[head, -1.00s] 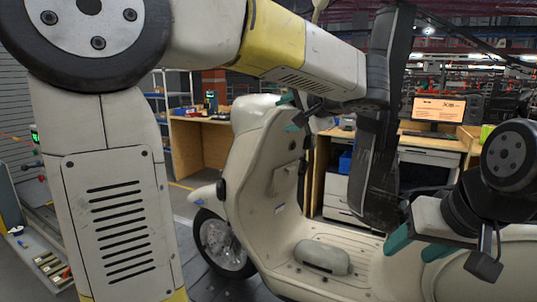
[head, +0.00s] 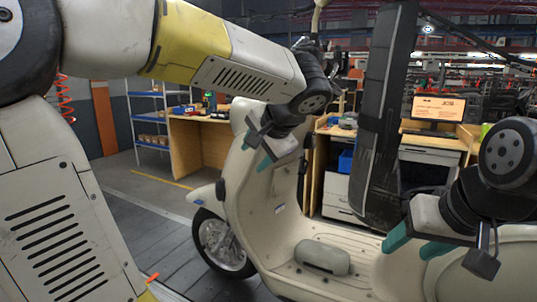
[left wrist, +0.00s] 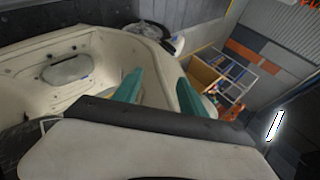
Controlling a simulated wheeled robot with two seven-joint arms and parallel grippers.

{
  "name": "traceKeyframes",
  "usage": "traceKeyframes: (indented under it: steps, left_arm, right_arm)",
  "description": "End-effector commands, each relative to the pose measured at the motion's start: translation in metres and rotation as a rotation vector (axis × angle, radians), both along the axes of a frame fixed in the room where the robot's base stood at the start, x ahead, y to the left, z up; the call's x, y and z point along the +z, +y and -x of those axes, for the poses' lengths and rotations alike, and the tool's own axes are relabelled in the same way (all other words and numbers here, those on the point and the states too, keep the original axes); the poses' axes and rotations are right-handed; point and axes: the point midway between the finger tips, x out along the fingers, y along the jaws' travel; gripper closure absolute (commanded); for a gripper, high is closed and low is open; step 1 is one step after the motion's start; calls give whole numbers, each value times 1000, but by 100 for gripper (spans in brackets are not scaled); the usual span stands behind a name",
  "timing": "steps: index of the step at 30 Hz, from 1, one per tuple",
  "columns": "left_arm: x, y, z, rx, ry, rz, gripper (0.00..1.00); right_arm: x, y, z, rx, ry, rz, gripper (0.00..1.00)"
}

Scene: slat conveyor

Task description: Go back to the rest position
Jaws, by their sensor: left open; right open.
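My left gripper (head: 257,154) is in front of the front shield of a cream scooter (head: 245,205) in the head view. Its teal fingers are apart with nothing between them. In the left wrist view the two teal fingers (left wrist: 160,95) also stand apart, with the cream scooter body (left wrist: 85,45) to their left. My right gripper (head: 415,243) is at the right of the head view, in front of the scooter's rear part. Its teal fingers are apart and hold nothing that I can see. The scooter stands upright, and its front wheel (head: 222,243) shows at the lower left.
A dark upright post (head: 378,130) rises behind the scooter. Wooden workbenches (head: 185,150) and a monitor (head: 438,109) stand at the back. A shelf rack (head: 150,122) stands at the back left. The slatted floor (head: 165,240) left of the scooter looks clear.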

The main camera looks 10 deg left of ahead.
Motion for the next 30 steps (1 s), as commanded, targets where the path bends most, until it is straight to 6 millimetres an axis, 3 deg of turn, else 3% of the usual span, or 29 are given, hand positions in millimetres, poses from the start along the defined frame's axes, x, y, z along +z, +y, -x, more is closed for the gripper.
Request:
traceKeyframes:
  steps: [5, 8, 13, 15, 19, 24, 30]
  left_arm:
    - [-2, 1, 2, 2, 4, 8, 51]
    - [-16, 9, 17, 20, 37, 79, 51]
    - [-63, 15, 79, 84, 124, 388, 51]
    - [-77, 7, 105, 114, 129, 538, 51]
    - [-91, -12, 136, 168, 91, 771, 51]
    - [-95, -28, 151, 214, 25, 937, 51]
    - [-95, -32, 153, 222, 12, 971, 51]
  right_arm:
    - [0, 0, 0, 0, 0, 0, 46]
    - [0, 0, 0, 0, 0, 0, 46]
    - [0, 0, 0, 0, 0, 0, 46]
    - [0, 0, 0, 0, 0, 0, 46]
    - [0, 0, 0, 0, 0, 0, 46]
    - [0, 0, 0, 0, 0, 0, 46]
    - [0, 0, 0, 0, 0, 0, 46]
